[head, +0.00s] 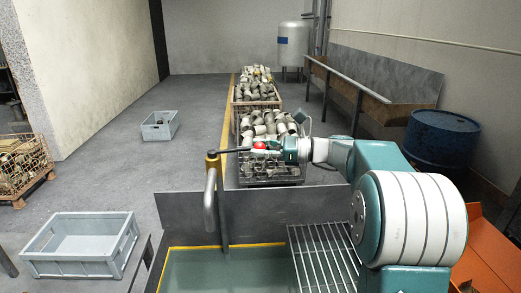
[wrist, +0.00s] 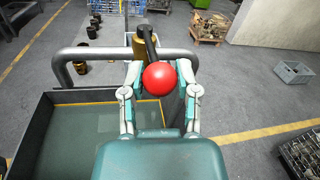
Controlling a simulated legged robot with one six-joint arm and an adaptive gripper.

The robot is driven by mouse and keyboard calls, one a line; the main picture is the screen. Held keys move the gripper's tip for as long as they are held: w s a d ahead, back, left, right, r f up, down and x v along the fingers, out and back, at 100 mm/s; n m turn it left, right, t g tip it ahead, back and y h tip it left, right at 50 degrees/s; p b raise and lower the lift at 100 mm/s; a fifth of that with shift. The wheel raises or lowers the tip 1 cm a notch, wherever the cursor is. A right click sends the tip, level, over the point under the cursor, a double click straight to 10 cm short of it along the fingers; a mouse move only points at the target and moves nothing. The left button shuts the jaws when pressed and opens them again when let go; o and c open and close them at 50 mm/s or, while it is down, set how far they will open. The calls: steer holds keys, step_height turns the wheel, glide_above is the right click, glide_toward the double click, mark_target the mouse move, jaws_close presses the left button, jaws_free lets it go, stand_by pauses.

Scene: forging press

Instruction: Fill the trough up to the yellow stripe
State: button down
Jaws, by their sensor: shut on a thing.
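The grey trough (head: 285,215) at the bottom of the head view holds greenish liquid (head: 210,268); it also shows in the wrist view (wrist: 85,132). The yellow stripe (head: 225,245) runs along the inner wall, close to the liquid's edge; I cannot tell the exact gap. A brass valve (head: 213,165) with a curved grey spout (head: 209,200) stands at the trough's back. Its dark lever points right in the head view and ends in a red ball knob (head: 259,146). My gripper (wrist: 160,88) is shut on the red knob (wrist: 160,78). No stream is clearly visible.
A wire rack (head: 322,255) lies over the trough's right part. Crates of metal parts (head: 268,128) stand behind it. A blue drum (head: 440,138) is at right. Grey bins (head: 80,245) (head: 160,125) stand on the left floor, with open floor between them.

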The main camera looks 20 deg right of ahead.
steer(key=shift+r, duration=0.1)
steer(key=shift+c, duration=1.8)
jaws_free()
steer(key=shift+w, duration=0.15)
steer(key=v, duration=1.2)
steer(key=shift+a, duration=0.1)
steer(key=s+a+f+n+g+h, duration=0.2)
steer(key=s+a+n+h, duration=0.15)
steer(key=s+a, duration=0.3)
steer(key=s+a+f+n+g+h, duration=0.1)
steer(key=s+a+f+n+h, duration=0.3)
steer(key=a, duration=0.4)
steer(key=s+f+n+t+h, duration=0.1)
steer(key=s+f+n+h, duration=0.2)
steer(key=s+n, duration=0.3)
steer(key=s+d+f+n+t+h, duration=0.1)
steer(key=s+f+n+h, duration=0.3)
steer(key=s, duration=0.7)
steer(key=shift+d+n+h, duration=0.35)
steer(key=shift+n+h, duration=0.8)
steer(key=shift+n, duration=0.1)
